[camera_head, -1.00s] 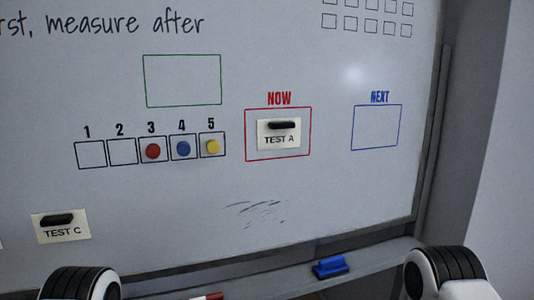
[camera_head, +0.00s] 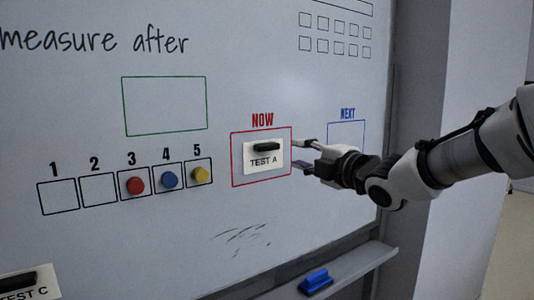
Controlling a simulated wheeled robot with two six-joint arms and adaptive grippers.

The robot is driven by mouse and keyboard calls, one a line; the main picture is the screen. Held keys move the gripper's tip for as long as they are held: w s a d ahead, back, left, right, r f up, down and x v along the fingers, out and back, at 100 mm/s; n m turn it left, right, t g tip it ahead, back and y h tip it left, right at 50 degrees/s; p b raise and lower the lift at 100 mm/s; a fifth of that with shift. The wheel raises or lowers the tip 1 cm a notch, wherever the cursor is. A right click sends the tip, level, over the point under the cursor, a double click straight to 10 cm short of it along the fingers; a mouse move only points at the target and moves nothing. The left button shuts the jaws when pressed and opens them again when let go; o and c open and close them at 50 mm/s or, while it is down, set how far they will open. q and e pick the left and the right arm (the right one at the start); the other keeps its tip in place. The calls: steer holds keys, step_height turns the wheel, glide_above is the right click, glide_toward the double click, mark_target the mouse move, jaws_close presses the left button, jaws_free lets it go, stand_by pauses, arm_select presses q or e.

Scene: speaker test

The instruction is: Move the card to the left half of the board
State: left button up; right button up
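The white TEST A card (camera_head: 258,161) with a black bar-shaped grip (camera_head: 267,147) on its front is on the whiteboard (camera_head: 310,205), inside the red NOW box (camera_head: 233,160). A second card, TEST C (camera_head: 35,282), is at the lower left and is partly cut off by the frame edge. My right gripper (camera_head: 300,155) comes in from the right, just right of the TEST A card. Its two fingers are apart, one above the other, with nothing visible between them. It looks clear of the black grip. My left gripper is out of view.
A blue NEXT box (camera_head: 346,124) lies partly behind my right gripper. Red, blue and yellow round magnets sit in numbered boxes (camera_head: 98,189) left of the card. A green box (camera_head: 165,106) above them is empty. A blue eraser (camera_head: 315,281) lies on the tray (camera_head: 352,268).

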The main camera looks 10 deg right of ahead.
mark_target(270, 149)
steer(key=p+x, duration=0.1)
steer(key=x, duration=0.2)
steer(key=p+x, duration=0.1)
steer(key=x, duration=0.1)
steer(key=p+x, duration=0.2)
steer(key=x, duration=0.1)
steer(key=shift+w+a+f, duration=0.25)
steer(key=shift+a+f, duration=0.05)
steer(key=shift+w+a, duration=0.1)
steer(key=shift+w, duration=0.65)
steer(key=shift+w+a+f, duration=0.15)
steer(key=shift+w+a, duration=0.1)
steer(key=shift+w, duration=0.15)
steer(key=shift+s, duration=0.2)
steer(key=c, duration=0.3)
steer(key=shift+d, duration=0.1)
jaws_close()
